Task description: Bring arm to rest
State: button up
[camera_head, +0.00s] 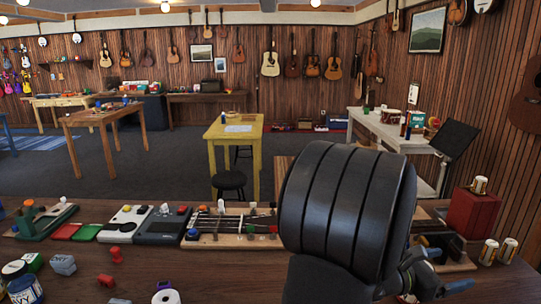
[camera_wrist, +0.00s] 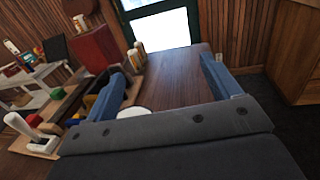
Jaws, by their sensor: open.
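My gripper (camera_wrist: 165,90) shows in the wrist view with its two blue fingers spread wide apart and nothing between them. It points out over a bare stretch of the brown wooden table (camera_wrist: 175,72). In the head view my dark arm link fills the lower right middle, and part of my gripper (camera_head: 437,282) shows low behind it, over the right part of the table (camera_head: 150,262). A white round thing, partly hidden, shows just past the gripper's base in the wrist view.
Wooden boards with switches and knobs (camera_head: 235,238) line the table's far edge. A red box (camera_head: 470,214) with a can (camera_head: 479,185) on it stands at the right, beside two more cans (camera_head: 489,251). A tape roll (camera_head: 166,296) and a jar (camera_head: 21,284) stand front left.

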jog(key=s+d+r, duration=0.2)
jog(key=s+r, duration=0.2)
jog(key=s, duration=0.2)
jog(key=w+a+n+t+y, duration=0.3)
jog(key=w+a+n+t, duration=0.2)
jog(key=w+a, duration=1.7)
jog(key=a+t, duration=0.3)
jog(key=shift+w+a+n, duration=0.2)
jog(key=shift+w+n, duration=0.1)
